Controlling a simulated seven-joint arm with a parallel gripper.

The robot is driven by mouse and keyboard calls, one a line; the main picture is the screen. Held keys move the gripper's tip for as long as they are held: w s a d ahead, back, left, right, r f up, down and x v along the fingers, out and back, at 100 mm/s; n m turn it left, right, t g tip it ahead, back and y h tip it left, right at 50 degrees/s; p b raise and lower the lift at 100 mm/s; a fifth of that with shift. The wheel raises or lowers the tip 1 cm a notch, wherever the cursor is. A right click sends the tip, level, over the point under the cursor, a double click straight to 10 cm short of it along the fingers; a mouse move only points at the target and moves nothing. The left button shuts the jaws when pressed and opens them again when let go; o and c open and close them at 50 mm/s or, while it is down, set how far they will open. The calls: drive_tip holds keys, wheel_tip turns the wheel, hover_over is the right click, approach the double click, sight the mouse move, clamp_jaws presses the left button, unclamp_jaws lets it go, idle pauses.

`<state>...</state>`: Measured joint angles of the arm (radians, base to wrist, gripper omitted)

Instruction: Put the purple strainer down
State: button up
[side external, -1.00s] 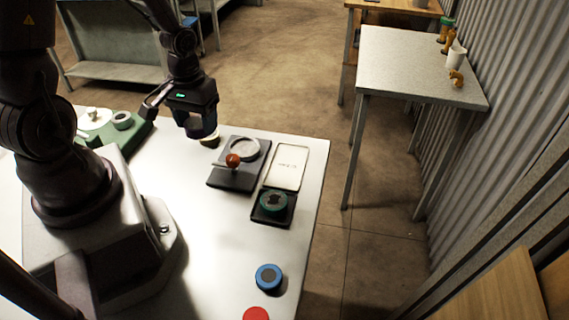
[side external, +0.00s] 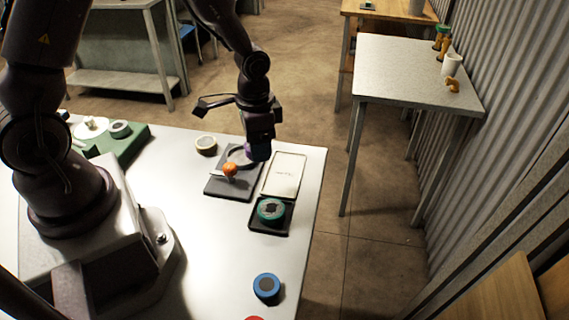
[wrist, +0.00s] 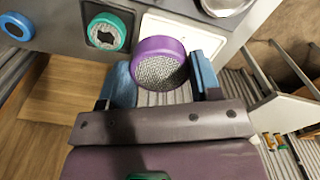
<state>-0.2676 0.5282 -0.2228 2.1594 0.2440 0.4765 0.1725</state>
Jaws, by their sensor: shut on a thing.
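My gripper (wrist: 162,80) is shut on the purple strainer (wrist: 160,62), a purple ring with a grey mesh face, held between the blue fingers in the wrist view. In the side view my gripper (side external: 259,150) hangs over the table, near the far end of the white rectangular tray (side external: 284,176) and the right back of the dark board. The strainer is mostly lost among the dark fingers there. The white tray (wrist: 185,34) shows partly behind the strainer in the wrist view. I cannot tell the strainer's exact height above the table.
The dark board (side external: 222,190) carries an orange ball and a metal ring. A green strainer (side external: 270,210) sits in a black tray (side external: 270,229) in front of the white tray. A blue strainer (side external: 266,287) stands nearer. A cream ring (side external: 206,144) lies behind.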

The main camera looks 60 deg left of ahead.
hover_over(285, 174)
wheel_tip(285, 174, down, 6)
drive_tip(key=shift+s+f, duration=0.15)
drive_tip(key=shift+f, duration=0.05)
drive_tip(key=shift+a+f, duration=0.1)
drive_tip(key=shift+f, duration=1.55)
drive_tip(key=shift+f, duration=0.15)
drive_tip(key=o, duration=0.9)
drive_tip(key=shift+o, duration=0.2)
